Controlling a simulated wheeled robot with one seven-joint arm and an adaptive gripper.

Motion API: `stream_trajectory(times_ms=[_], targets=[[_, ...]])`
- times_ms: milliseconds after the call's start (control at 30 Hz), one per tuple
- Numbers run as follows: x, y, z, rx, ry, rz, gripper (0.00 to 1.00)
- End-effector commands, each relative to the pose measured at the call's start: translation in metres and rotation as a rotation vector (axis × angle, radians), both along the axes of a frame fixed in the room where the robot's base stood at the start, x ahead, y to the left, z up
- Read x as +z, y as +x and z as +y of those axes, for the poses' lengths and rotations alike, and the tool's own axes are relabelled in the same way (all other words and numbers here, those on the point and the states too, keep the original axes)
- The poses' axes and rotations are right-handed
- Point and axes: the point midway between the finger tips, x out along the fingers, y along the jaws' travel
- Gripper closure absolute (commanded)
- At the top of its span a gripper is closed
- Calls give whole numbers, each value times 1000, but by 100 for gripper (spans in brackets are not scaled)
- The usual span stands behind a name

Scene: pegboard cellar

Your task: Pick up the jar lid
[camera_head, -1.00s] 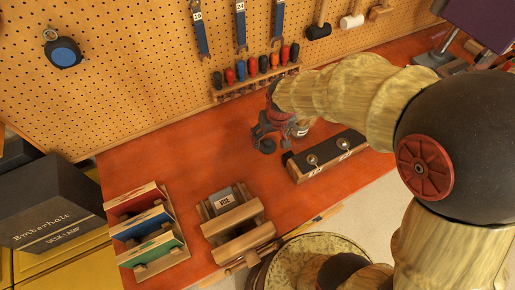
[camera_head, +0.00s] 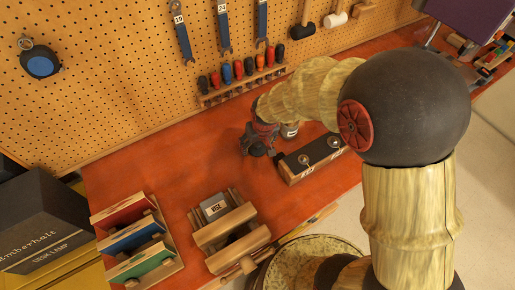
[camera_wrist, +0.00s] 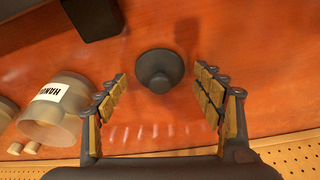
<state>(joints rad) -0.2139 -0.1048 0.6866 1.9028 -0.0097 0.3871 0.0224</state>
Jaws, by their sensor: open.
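The jar lid (camera_wrist: 160,66) is a dark grey disc with a round knob, lying on the orange-red bench top in the wrist view. My gripper (camera_wrist: 160,76) is open, with one padded finger to the left of the lid and one to the right. Gaps show between both fingers and the lid, and the gripper holds nothing. In the head view my gripper (camera_head: 262,138) is low over the bench near the pegboard. There I cannot clearly tell the lid from the dark fingers.
A labelled jar (camera_wrist: 55,112) stands left of my gripper in the wrist view. A black-topped block with two rings (camera_head: 311,158) is close by on the right. A screwdriver rack (camera_head: 240,88) is behind. A wooden vise (camera_head: 228,225) and coloured slotted rack (camera_head: 135,240) stand in front.

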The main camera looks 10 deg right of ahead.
Motion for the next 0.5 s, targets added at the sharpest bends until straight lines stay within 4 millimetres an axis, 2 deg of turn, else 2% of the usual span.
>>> stream_trajectory(times_ms=[100,500], targets=[[1,0,0,0,0,-1,32],[1,0,0,0,0,-1,55]])
